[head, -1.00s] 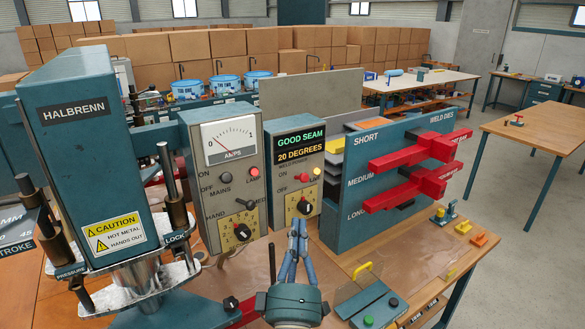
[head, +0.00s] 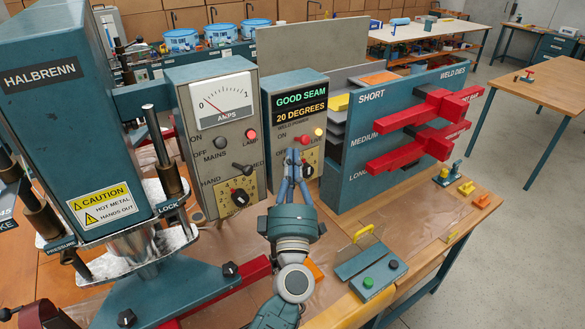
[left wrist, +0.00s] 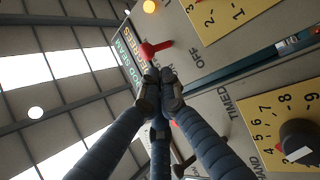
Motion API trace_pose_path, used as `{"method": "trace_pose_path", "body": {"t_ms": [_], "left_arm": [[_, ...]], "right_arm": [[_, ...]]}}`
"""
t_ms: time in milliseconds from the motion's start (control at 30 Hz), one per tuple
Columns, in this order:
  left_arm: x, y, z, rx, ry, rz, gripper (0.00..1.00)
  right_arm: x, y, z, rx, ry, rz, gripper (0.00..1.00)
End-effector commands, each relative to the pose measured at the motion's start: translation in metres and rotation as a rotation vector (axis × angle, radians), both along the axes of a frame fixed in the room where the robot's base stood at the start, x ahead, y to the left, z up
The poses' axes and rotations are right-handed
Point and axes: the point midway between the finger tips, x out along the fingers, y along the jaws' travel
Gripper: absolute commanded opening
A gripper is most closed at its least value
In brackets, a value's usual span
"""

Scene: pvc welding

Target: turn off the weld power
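The weld power box (head: 268,95) stands behind the bench's front edge, its display reading "GOOD SEAM" and "20 DEGREES". Its red switch lever (head: 303,139) shows just above my left fingertips, with a lit yellow lamp (head: 318,132) beside it. My left gripper (head: 293,155) is in front of the box, fingers drawn together and empty. In the left wrist view its tips (left wrist: 161,82) are close to the red lever (left wrist: 155,48), with an "OFF" label (left wrist: 196,57) nearby. I cannot tell whether they touch it. My right gripper is not in view.
The amps box (head: 215,140) with a mains switch and dial stands to the left, beside the Halbrenn press (head: 75,110). The weld dies rack (head: 365,165) with red handles is close on the right. A green-and-black button box (head: 370,277) lies in front.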

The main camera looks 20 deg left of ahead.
Motion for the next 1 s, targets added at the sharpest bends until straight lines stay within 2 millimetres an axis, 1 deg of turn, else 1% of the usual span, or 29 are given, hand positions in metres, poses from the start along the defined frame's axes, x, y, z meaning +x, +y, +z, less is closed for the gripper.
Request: {"method": "trace_pose_path", "body": {"t_ms": [33, 133, 233, 333, 433, 567, 833, 933, 1000], "left_arm": [[0.009, 0.004, 0.006, 0.001, -0.002, 0.002, 0.0], [0.022, 0.008, 0.012, 0.001, -0.002, 0.0, 0.0], [0.033, 0.012, 0.015, 0.0, -0.001, 0.0, 0.0], [0.039, 0.014, 0.018, 0.001, 0.0, 0.0, 0.0], [0.042, 0.015, 0.018, 0.0, 0.001, 0.001, 0.0], [0.042, 0.015, 0.018, 0.0, 0.001, 0.001, 0.0], [0.042, 0.015, 0.017, 0.006, -0.003, 0.0, 0.0], [0.041, 0.015, 0.014, 0.02, -0.015, 0.0, 0.0], [0.041, 0.015, 0.011, 0.037, -0.028, 0.0, 0.0]], "right_arm": [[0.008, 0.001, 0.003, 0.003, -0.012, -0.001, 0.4], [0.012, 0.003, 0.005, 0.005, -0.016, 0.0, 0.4], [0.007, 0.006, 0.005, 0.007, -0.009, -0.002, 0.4], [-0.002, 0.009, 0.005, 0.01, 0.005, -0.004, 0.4], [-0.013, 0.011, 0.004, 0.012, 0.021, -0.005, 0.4], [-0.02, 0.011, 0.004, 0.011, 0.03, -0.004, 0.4], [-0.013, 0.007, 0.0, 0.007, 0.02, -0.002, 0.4], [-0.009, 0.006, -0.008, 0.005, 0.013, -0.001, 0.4], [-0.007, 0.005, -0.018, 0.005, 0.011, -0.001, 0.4]]}}
